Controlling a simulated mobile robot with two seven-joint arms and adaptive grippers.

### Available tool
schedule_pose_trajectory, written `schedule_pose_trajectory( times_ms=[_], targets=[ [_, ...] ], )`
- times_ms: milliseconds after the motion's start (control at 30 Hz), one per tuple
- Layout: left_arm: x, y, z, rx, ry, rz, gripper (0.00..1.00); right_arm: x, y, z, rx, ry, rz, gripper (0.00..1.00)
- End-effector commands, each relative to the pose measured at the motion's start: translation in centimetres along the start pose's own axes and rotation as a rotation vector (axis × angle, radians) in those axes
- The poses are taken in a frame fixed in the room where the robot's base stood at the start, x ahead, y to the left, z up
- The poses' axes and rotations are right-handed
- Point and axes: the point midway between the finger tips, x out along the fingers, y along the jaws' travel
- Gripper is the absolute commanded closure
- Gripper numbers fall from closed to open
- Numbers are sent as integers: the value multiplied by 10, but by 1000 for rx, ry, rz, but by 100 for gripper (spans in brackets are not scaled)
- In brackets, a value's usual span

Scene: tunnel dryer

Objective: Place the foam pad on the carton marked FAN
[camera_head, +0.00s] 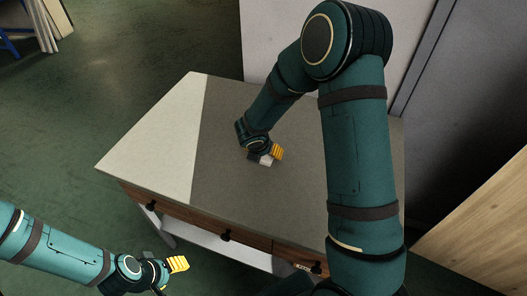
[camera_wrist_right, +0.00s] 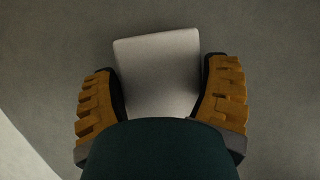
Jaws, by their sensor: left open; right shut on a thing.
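The foam pad (camera_wrist_right: 158,62) is a pale grey block between the two orange-padded fingers of my right gripper (camera_wrist_right: 163,98) in the right wrist view. My right gripper (camera_head: 267,154) is shut on it. In the head view a small pale part of the foam pad (camera_head: 266,161) shows below the fingers, at the grey part of the tabletop. I cannot tell whether it touches the surface. My left gripper (camera_head: 172,266) is open and empty, in front of the table at lower left. No carton marked FAN is in view.
The table (camera_head: 217,190) has a pale left part and a grey right part, with dark-handled drawers in front. Its visible top is otherwise clear. A wooden panel (camera_head: 490,220) stands at the right. A blue-framed object (camera_head: 10,35) stands far left. Green floor is open at left.

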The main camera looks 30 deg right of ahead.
Motion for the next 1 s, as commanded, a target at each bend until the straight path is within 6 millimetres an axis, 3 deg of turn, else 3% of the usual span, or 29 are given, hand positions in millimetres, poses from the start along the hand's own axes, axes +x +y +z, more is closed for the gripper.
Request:
schedule_pose_trajectory(
  times_ms=[267, 300, 333, 700, 1000],
  targets=[
    [2, -1, 0, 0, 1, 0, 43, 2, 0, -1, 0, 0, 1, 44],
    [2, -1, 0, 0, 1, 0, 43, 1, 0, -1, 0, 0, 1, 10],
    [2, 0, 0, 0, 1, 0, 43, 1, 0, 0, 0, 0, 1, 0],
    [-3, 1, 0, 0, 0, 0, 43, -5, 0, 2, 0, -1, 1, 0],
    [-19, 7, 2, -1, -8, 0, 43, -62, 1, 3, 0, -2, 5, 0]
  ],
)
